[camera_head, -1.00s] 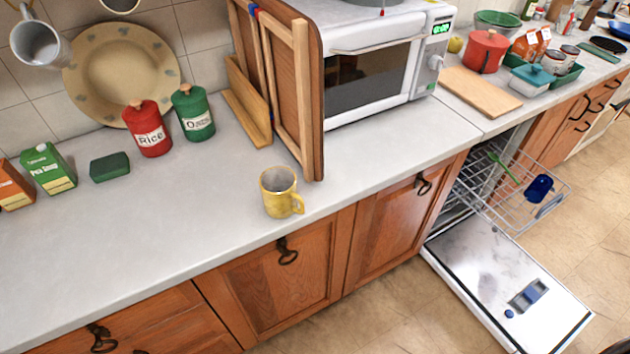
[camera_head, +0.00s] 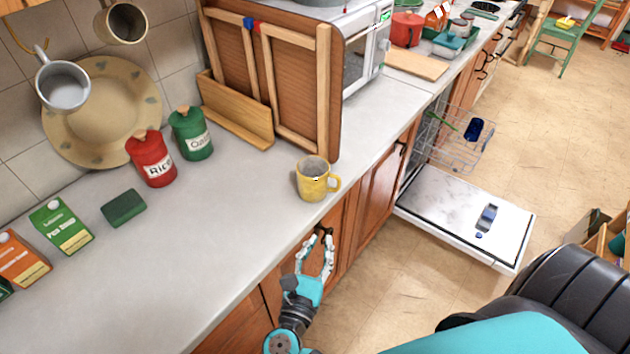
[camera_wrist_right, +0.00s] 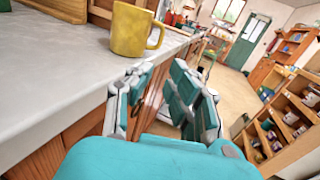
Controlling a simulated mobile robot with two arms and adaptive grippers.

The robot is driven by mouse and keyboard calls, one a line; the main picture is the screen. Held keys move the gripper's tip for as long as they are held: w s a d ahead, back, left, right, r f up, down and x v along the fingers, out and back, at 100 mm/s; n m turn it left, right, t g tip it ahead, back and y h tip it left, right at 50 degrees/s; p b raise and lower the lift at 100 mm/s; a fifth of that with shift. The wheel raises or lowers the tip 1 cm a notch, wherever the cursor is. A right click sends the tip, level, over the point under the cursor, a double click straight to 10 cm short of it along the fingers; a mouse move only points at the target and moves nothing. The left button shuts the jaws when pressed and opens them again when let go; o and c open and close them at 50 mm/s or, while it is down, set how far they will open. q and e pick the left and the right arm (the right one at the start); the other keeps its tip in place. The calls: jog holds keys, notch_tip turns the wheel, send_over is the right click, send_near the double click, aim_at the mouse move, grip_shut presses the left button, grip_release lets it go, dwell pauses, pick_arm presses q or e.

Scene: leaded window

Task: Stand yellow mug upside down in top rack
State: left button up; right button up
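The yellow mug (camera_head: 313,180) stands upright on the white counter near its front edge, handle to the right. It also shows in the right wrist view (camera_wrist_right: 131,30), above and left of the fingers. My right gripper (camera_head: 315,242) is open and empty, in front of the cabinet and a little below the mug, not touching it; its fingers show apart in the right wrist view (camera_wrist_right: 160,85). The dishwasher's top rack (camera_head: 455,140) is pulled out over the lowered door and holds a blue cup (camera_head: 474,130) and a green utensil. My left gripper is not in view.
A wooden rack with boards (camera_head: 270,75) stands behind the mug, beside the microwave (camera_head: 365,55). Red (camera_head: 150,160) and green (camera_head: 190,135) canisters and a green sponge-like block (camera_head: 124,207) stand to the left. The lowered dishwasher door (camera_head: 465,215) juts over the floor.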

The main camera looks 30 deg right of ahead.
send_near(338, 188)
jog(key=b+x, duration=0.2)
jog(key=x, duration=0.6)
jog(key=shift+w+d+f, duration=0.15)
jog(key=shift+w+d, duration=0.05)
jog(key=shift+d, duration=0.1)
grip_shut()
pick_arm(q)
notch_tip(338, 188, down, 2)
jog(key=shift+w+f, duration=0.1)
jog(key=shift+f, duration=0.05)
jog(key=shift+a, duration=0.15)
